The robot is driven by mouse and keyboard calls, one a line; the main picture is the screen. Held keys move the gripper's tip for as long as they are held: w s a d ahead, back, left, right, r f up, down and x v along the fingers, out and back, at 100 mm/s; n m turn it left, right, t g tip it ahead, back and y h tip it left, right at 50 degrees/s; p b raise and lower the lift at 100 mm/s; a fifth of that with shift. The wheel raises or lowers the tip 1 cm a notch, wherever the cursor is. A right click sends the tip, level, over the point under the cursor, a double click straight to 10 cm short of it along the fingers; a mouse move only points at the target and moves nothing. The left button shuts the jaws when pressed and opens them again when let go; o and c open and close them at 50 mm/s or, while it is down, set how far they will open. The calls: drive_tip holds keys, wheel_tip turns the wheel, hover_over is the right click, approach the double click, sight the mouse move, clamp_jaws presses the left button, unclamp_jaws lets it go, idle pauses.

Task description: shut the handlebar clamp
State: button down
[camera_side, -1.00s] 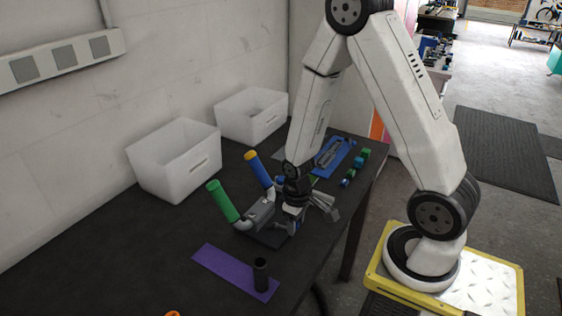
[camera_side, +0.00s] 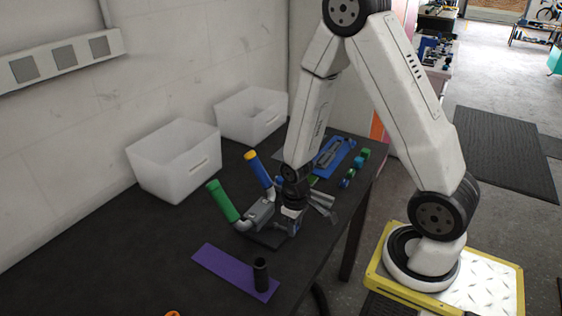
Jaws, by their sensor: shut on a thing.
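The handlebar with a green grip (camera_side: 222,201) and a blue grip with an orange-yellow end (camera_side: 258,170) stands on the dark bench. Between the grips is a grey clamp body (camera_side: 261,213) on a dark base. My gripper (camera_side: 292,217) is low at the right side of the clamp, its jaws shut on a small part there. That part is mostly hidden by the gripper, so I cannot tell whether it is the clamp's lever or how far the clamp is closed.
A purple mat (camera_side: 228,271) with a black cylinder (camera_side: 261,274) lies in front. Two white bins (camera_side: 176,165) (camera_side: 250,119) stand along the wall. A blue tray (camera_side: 336,155) and green and blue grips (camera_side: 355,168) lie behind my gripper.

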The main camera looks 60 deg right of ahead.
drive_tip(key=shift+a, duration=0.5)
drive_tip(key=shift+w+a, duration=0.2)
drive_tip(key=shift+a, duration=0.55)
